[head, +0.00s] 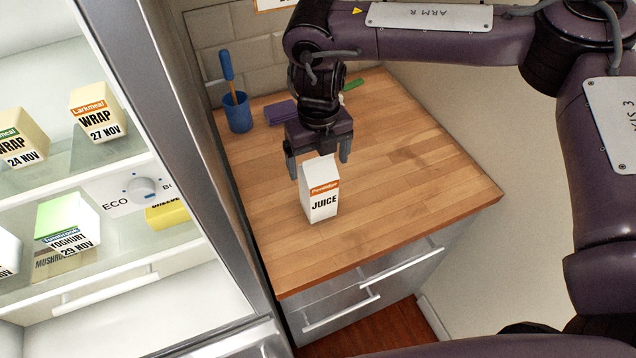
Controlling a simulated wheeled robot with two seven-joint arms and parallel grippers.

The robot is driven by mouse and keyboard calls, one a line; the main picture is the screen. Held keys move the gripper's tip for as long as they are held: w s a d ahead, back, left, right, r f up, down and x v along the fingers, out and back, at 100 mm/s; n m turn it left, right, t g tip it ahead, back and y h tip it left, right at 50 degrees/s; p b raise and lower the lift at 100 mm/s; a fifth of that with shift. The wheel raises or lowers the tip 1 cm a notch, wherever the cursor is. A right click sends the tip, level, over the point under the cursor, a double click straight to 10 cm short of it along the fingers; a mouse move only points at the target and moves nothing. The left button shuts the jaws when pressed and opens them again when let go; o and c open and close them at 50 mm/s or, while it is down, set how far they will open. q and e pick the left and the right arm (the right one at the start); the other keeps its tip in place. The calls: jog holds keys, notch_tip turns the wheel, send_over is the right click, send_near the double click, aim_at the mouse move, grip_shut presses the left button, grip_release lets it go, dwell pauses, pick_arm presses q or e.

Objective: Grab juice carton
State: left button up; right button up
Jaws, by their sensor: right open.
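The juice carton (319,198) is white with an orange band and the word JUICE. It stands upright on the wooden worktop (420,190) near its middle. My right gripper (318,166) points down, open, just behind and above the carton in the head view. One finger shows on each side of the carton's top. The carton hides part of the space between the fingers, and I cannot tell whether they touch it. My left gripper is not in view.
A blue cup with a brush (238,112) and a purple sponge (281,112) stand at the back left. An open fridge (175,130) at left holds two wrap boxes, a yoghurt (68,222) and other food. The worktop's right side is clear.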

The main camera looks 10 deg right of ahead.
jog(key=shift+f, duration=1.15)
jog(key=c, duration=0.9)
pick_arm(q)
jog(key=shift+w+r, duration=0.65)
pick_arm(e)
jog(key=shift+w+r, duration=0.1)
grip_shut()
